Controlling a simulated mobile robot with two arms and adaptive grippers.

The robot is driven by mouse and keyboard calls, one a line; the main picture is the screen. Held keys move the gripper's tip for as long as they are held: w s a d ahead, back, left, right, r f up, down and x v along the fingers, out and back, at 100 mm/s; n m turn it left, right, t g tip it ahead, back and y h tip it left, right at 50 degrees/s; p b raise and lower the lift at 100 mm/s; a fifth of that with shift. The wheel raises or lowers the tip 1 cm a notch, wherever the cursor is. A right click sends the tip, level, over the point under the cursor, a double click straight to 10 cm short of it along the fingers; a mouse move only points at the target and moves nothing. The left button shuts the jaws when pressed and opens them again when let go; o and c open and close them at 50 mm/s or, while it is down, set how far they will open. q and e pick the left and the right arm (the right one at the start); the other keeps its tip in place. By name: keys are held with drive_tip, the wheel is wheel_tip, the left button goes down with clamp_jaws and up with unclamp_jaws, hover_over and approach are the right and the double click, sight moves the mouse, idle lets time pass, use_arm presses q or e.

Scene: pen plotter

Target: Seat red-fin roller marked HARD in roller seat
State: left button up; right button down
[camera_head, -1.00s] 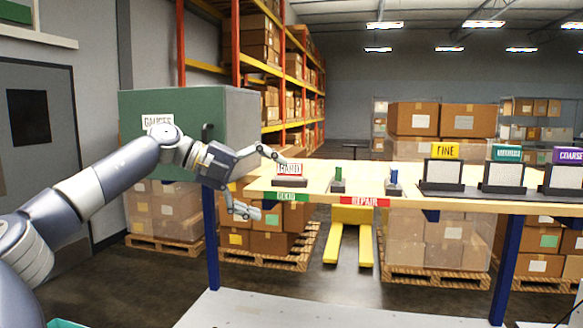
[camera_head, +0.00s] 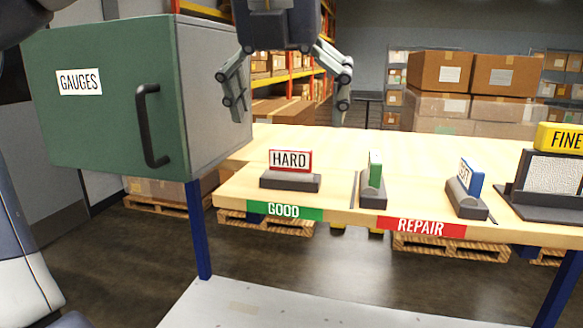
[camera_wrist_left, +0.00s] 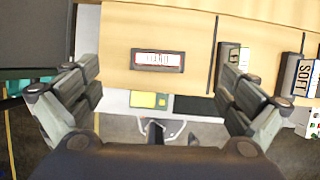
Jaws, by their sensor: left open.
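The red-fin roller marked HARD (camera_head: 290,160) stands upright on a dark base at the shelf's front left, above the GOOD label. In the left wrist view the HARD roller (camera_wrist_left: 157,60) lies between and beyond my fingers, seen from above. My left gripper (camera_head: 290,112) is open and empty, pointing down above and behind the roller, with its fingers apart on either side. The left gripper (camera_wrist_left: 157,78) also shows wide open in the wrist view. My right gripper is not in view. I cannot identify the roller seat in these frames.
A green roller (camera_head: 375,168) and a blue roller marked SOFT (camera_head: 470,178) stand to the right on the wooden shelf (camera_head: 335,185). The green GAUGES cabinet (camera_head: 100,110) is close on the left. The FINE block (camera_head: 560,165) is at the right. A pale surface (camera_head: 330,312) lies below.

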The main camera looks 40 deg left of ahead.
sight(289, 150)
use_arm(q)
drive_tip(key=shift+x, duration=1.2)
drive_tip(key=shift+w+a+f, duration=0.15)
drive_tip(key=shift+w+f, duration=0.05)
drive_tip(key=shift+f, duration=0.1)
drive_tip(key=shift+w+a+f+p, duration=0.1)
drive_tip(key=shift+a+f+p, duration=0.05)
drive_tip(key=shift+f+p, duration=0.15)
drive_tip(key=f+p, duration=0.1)
drive_tip(key=f, duration=0.2)
drive_tip(key=shift+w+a+f+p, duration=0.2)
drive_tip(key=shift+f+p, duration=0.1)
drive_tip(key=shift+p, duration=0.05)
drive_tip(key=shift+w+a+f, duration=0.1)
drive_tip(key=shift+w+f, duration=0.05)
drive_tip(key=shift+f, duration=0.2)
drive_tip(key=shift+w+a+f, duration=0.1)
drive_tip(key=shift+c, duration=0.5)
drive_tip(key=c, duration=1.1)
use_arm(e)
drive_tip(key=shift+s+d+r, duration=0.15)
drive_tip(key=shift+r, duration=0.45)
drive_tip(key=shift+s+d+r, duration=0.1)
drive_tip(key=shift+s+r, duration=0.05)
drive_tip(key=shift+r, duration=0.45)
